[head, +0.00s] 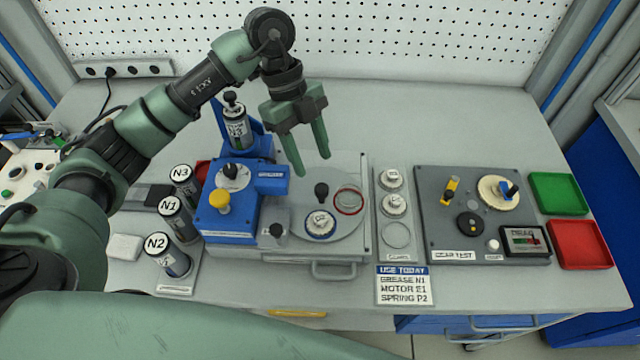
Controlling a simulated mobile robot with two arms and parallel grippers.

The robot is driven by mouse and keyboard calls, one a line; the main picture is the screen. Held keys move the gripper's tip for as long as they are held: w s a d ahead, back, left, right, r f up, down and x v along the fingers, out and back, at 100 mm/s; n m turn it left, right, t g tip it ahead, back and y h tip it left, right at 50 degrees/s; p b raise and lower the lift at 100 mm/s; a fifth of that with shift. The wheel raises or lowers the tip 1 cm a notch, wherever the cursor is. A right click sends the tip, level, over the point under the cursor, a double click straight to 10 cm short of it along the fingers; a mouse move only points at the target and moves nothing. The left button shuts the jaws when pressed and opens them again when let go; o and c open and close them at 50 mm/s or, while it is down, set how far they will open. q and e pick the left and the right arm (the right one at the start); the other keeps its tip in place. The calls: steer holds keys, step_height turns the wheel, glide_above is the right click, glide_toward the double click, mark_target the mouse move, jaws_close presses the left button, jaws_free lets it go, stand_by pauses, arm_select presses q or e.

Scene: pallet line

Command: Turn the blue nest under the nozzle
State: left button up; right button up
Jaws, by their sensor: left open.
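The blue nest (320,236) is a blue ring on the front of a grey round turntable (352,227), with a white round part (319,222) in it. A red-ringed nest (349,210) behind it to the right looks empty. A black knob (321,190) stands up from the turntable between them. My right gripper is out of view.
Cartridges N1 (178,221), N2 (172,262) and N3 (186,187) stand at the left. A tray of white covers (397,258) and the gear test board (480,176) are right of the turntable, beside green (558,193) and red (580,244) bins. A card (404,286) lies in front.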

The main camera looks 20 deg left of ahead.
mark_target(321, 187)
arm_select(q)
steer(key=p+x, duration=0.1)
steer(key=x, duration=0.5)
steer(key=shift+s+d+p, duration=0.1)
steer(key=shift+d+p, duration=0.05)
steer(key=shift+p, duration=0.15)
steer(key=shift+d+f, duration=0.1)
steer(key=shift+f, duration=0.25)
jaws_close()
stand_by(0.8)
